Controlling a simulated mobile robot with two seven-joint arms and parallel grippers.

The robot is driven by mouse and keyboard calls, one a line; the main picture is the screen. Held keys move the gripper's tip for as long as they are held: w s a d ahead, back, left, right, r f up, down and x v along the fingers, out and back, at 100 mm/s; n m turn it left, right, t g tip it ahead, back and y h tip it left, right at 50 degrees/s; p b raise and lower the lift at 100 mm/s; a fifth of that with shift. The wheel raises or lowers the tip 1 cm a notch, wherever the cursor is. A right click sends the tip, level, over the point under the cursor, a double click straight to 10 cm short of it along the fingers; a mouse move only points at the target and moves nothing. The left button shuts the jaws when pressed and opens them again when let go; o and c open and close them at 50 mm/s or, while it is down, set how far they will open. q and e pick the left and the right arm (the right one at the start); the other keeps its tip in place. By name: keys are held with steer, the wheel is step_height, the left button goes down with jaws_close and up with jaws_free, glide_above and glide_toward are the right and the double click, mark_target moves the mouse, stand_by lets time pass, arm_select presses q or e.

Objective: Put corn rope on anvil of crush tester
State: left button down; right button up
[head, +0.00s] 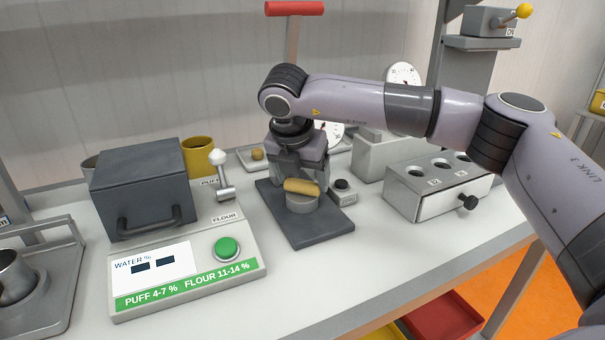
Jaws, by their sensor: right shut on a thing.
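The corn rope (301,187) is a short yellow-tan piece lying crosswise at the top of the grey round anvil (302,205). It looks level and touching the anvil or just over it; I cannot tell which. The anvil stands on the dark base plate (318,234) of the crush tester, whose red-handled lever (295,9) rises behind. My right gripper (300,183) points down over the anvil, shut on the corn rope; its fingertips are partly hidden. My left gripper is out of view.
A moisture meter with a green button (227,249) and a dark lidded box (145,190) stand at the left. A grey block with holes and a drawer (437,192) stands at the right. A tray behind holds a small tan piece (257,154). The front bench is clear.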

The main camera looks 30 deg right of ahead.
steer(key=shift+f, duration=0.25)
steer(key=o, duration=0.7)
steer(key=shift+r, duration=0.15)
steer(key=shift+o, duration=0.2)
steer(key=shift+r, duration=0.25)
steer(key=v, duration=1.1)
steer(key=shift+a+r, duration=0.15)
steer(key=shift+r, duration=0.2)
steer(key=shift+s, duration=0.1)
